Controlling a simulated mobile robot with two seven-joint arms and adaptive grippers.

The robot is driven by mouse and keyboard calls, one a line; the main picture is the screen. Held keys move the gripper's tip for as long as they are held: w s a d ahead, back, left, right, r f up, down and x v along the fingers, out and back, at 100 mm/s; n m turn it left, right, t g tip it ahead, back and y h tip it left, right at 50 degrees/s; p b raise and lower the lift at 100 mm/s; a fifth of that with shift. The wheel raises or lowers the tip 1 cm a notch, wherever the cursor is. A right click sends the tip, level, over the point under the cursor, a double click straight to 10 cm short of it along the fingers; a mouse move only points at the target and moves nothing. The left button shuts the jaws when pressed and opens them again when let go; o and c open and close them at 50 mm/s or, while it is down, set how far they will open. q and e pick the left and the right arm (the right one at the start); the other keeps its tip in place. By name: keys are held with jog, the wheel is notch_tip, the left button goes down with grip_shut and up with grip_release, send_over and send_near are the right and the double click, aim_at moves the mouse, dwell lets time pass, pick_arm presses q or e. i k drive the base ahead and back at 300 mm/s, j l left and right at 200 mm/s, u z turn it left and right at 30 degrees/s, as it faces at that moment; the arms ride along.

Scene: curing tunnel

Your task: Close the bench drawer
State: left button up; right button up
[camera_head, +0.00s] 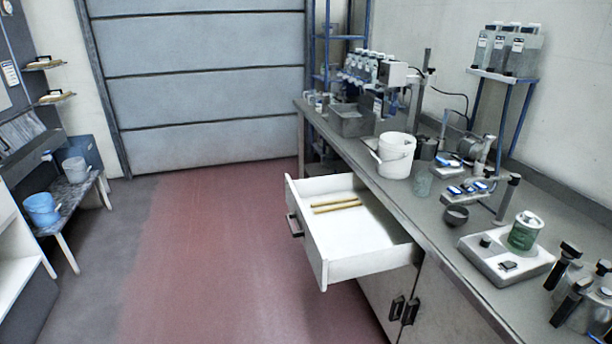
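The white bench drawer (316,248) stands pulled out from the left side of the long grey bench (428,228), below its top. Its dark handle (294,225) is on the front panel, which faces left over the floor. Two thin yellowish sticks (337,205) lie inside it near the far side. Neither of my grippers shows in the head view.
Cabinet doors with dark handles (403,310) are below. The red floor (217,245) left of the drawer is clear.

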aim_at(366, 239)
jog(key=i+j+z, duration=0.1)
jog(key=i+z, duration=0.2)
jog(key=i, duration=0.15)
jog(key=i+j+z, duration=0.3)
jog(key=i+l, duration=0.1)
